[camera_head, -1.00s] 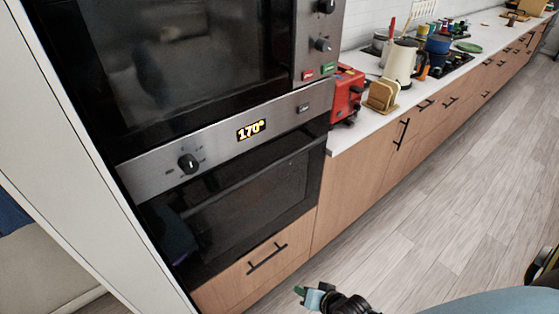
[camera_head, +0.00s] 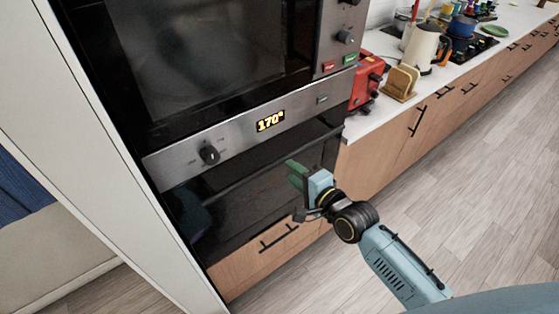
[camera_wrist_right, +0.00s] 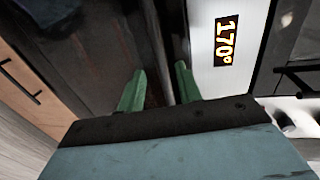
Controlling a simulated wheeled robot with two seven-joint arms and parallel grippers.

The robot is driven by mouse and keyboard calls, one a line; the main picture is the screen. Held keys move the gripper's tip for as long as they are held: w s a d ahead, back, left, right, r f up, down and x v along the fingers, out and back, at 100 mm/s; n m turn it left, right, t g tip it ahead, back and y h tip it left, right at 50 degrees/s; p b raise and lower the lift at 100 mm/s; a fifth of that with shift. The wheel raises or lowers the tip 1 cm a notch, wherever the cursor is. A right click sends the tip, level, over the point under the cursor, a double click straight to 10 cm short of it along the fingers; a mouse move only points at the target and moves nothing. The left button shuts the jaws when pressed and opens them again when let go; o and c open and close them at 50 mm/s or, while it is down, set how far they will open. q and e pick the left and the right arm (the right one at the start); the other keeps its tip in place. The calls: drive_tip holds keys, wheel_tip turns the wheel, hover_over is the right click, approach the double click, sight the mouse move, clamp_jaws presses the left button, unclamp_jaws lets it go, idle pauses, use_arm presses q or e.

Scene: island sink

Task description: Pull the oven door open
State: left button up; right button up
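The oven door (camera_head: 240,205) is a dark glass panel, shut, below a steel control panel (camera_head: 235,132) reading 170°. Its dark bar handle (camera_head: 240,178) runs along the door's upper part. My right gripper (camera_head: 293,170) is in front of the door, near the right part of the handle. In the right wrist view its two green fingers (camera_wrist_right: 159,85) are apart, with the dark door beyond them and the display (camera_wrist_right: 226,42) to the right. I cannot tell whether the fingers touch the handle. My left gripper is not in view.
A wooden drawer (camera_head: 265,255) with a black handle lies below the oven. A microwave-like unit (camera_head: 235,50) is above it. A red toaster (camera_head: 366,80), toast rack (camera_head: 402,83) and kettle (camera_head: 425,45) stand on the counter to the right. The floor (camera_head: 470,190) is clear.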

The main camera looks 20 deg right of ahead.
sight(279, 160)
drive_tip(key=x, duration=0.7)
drive_tip(key=shift+d, duration=0.1)
clamp_jaws()
